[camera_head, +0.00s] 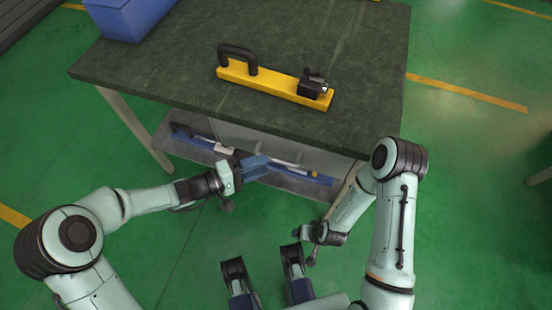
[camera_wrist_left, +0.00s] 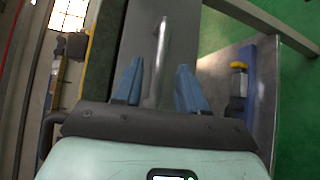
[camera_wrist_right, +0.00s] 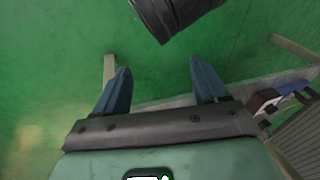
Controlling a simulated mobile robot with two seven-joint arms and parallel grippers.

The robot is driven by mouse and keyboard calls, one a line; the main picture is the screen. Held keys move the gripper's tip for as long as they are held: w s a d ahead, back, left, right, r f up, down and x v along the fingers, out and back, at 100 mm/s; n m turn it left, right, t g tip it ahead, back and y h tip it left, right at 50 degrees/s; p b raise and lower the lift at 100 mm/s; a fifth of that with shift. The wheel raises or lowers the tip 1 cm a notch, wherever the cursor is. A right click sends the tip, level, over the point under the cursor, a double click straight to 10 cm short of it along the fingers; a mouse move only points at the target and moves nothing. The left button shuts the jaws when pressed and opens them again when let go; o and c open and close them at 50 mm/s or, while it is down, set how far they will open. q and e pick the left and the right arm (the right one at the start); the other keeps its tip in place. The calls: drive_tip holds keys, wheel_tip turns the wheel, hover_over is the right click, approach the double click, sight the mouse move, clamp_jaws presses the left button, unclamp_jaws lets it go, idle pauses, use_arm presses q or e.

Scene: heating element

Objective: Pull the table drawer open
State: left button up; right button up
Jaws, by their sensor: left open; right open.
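The table (camera_head: 160,65) has a dark top, with a grey drawer front (camera_head: 240,135) under its near edge. A metal bar handle (camera_head: 287,161) shows on the drawer, just right of my left gripper (camera_head: 266,166). In the left wrist view the handle (camera_wrist_left: 162,60) runs between the open blue fingers of my left gripper (camera_wrist_left: 157,82), with a gap to the right finger. Whether the left finger touches it, I cannot tell. The drawer looks shut. My right gripper (camera_wrist_right: 163,82) is open and empty, low over the floor and away from the drawer.
A yellow bar tool with a black handle (camera_head: 275,85) lies on the tabletop. A blue bin (camera_head: 130,18) stands at its back left corner. A lower shelf (camera_head: 185,150) under the drawer holds more tools. Green floor (camera_head: 470,200) is clear at the right.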

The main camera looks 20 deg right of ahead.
sight(276, 159)
use_arm(q)
drive_tip(key=x, duration=0.5)
drive_tip(key=shift+w+d+b, duration=0.1)
drive_tip(key=shift+d+b, duration=0.25)
clamp_jaws()
